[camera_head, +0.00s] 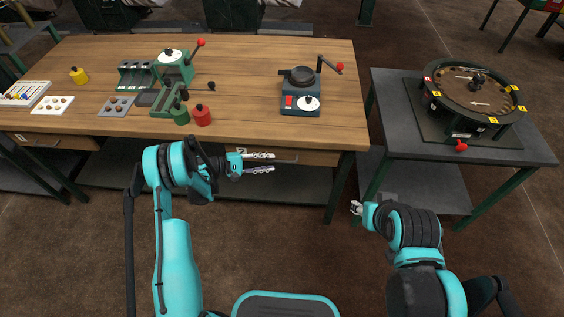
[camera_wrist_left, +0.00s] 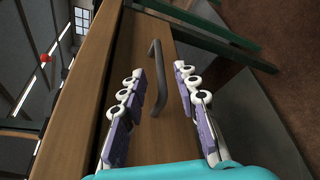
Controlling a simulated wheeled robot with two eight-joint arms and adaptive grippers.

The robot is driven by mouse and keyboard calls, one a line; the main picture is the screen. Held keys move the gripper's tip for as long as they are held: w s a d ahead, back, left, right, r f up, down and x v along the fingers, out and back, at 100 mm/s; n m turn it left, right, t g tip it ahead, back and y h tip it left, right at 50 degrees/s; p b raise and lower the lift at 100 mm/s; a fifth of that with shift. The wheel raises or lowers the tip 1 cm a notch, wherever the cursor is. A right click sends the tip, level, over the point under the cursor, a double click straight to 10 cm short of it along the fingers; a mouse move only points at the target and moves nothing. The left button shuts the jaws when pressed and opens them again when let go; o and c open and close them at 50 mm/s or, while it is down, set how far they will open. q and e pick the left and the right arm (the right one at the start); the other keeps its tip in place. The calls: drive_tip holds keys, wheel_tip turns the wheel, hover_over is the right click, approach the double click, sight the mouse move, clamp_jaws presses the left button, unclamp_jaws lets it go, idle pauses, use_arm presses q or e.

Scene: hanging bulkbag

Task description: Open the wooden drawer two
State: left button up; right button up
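A wooden drawer front (camera_head: 311,158) sits under the right part of the workbench top. It fills the middle of the left wrist view (camera_wrist_left: 135,40), with a dark bar handle (camera_wrist_left: 160,80) on it. My left gripper (camera_head: 273,162) is at this drawer front, its fingers pointing right in the head view. It is open; in the left wrist view its two fingers (camera_wrist_left: 160,72) appear on either side of the handle, with gaps visible. Another wooden drawer (camera_head: 55,140) with a small label is under the bench's left part. My right gripper (camera_head: 356,208) is low beside the bench's right leg; its fingers are too small to read.
The wooden bench top (camera_head: 240,70) holds a green lever press (camera_head: 172,72), a blue device with a red-knobbed lever (camera_head: 300,100) and small parts. A dark side table (camera_head: 395,90) with a round fixture (camera_head: 474,88) stands right. A grey lower shelf (camera_head: 300,187) lies below the drawers.

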sight(280, 161)
use_arm(q)
drive_tip(key=b+x, duration=0.1)
drive_tip(key=x, duration=0.4)
drive_tip(key=shift+w+d+f, duration=0.1)
drive_tip(key=shift+d, duration=0.15)
clamp_jaws()
